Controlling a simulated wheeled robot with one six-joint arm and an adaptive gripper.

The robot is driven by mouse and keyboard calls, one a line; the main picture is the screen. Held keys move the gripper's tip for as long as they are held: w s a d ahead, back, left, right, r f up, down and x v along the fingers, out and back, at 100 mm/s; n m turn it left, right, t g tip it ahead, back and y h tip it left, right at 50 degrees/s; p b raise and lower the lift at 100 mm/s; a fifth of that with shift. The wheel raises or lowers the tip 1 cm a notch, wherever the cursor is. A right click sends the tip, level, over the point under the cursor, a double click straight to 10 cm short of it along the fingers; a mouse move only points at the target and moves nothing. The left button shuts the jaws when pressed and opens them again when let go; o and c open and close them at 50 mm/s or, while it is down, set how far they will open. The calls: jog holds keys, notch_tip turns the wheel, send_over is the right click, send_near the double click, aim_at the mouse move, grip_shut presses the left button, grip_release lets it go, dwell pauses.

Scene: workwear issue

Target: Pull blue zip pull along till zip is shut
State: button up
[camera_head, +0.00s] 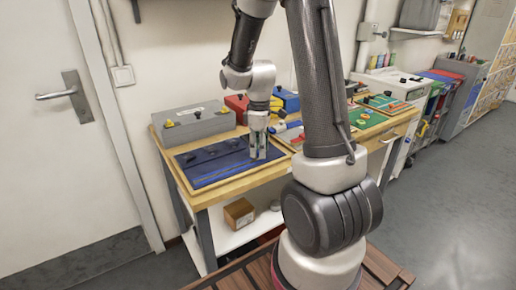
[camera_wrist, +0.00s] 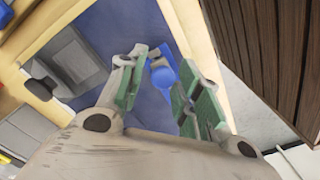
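The blue zip pull (camera_wrist: 163,76) shows in the wrist view, between the two green-padded fingers of my gripper (camera_wrist: 160,92). The fingers stand apart, with a gap beside the pull; I see no firm hold on it. In the head view my gripper (camera_head: 257,146) points down over the right end of the dark blue zip panel (camera_head: 215,172), which lies in a wooden-edged tray on the workbench. The pull is hidden behind the gripper there. A bright blue line runs along the panel. How far the zip is shut cannot be made out.
A grey box (camera_head: 194,122) stands behind the panel. Red and blue boxes (camera_head: 286,100) stand behind my gripper. A green board (camera_head: 365,119) with other pieces lies further right on the bench. A door (camera_head: 62,130) is at the left. The floor on the right is clear.

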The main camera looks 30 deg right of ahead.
jog(key=shift+o, duration=0.5)
notch_tip(320, 180, up, 12)
dwell(0.3)
dwell(0.3)
jog(key=s+a+r+m+t, duration=0.2)
jog(key=s+r+m, duration=0.1)
jog(key=s, duration=0.6)
jog(key=s+a+r+m+t, duration=0.2)
jog(key=s+m, duration=0.4)
jog(key=s, duration=0.4)
notch_tip(320, 180, up, 3)
jog(key=shift+a+f, duration=0.2)
jog(key=shift+a, duration=0.4)
